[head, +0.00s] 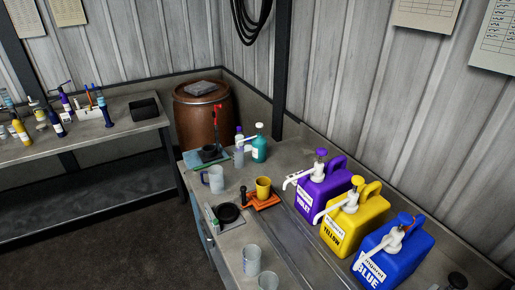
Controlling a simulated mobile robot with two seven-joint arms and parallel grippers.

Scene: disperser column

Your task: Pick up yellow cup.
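The yellow cup (263,184) stands upright on the workbench, on or just behind a flat orange item (263,202); I cannot tell which. The orange item partly shows around the cup's base, with a small black upright piece (243,193) at its left. Neither of my grippers is in the head view, so nothing is seen touching the cup.
Purple (315,190), yellow (350,225) and blue (398,255) pump jugs stand right of the cup. A clear mug (214,178) is to its left. Clear beakers (252,260) stand at the front. A scale with a black disc (228,212) sits nearby. A brown barrel (202,120) is behind.

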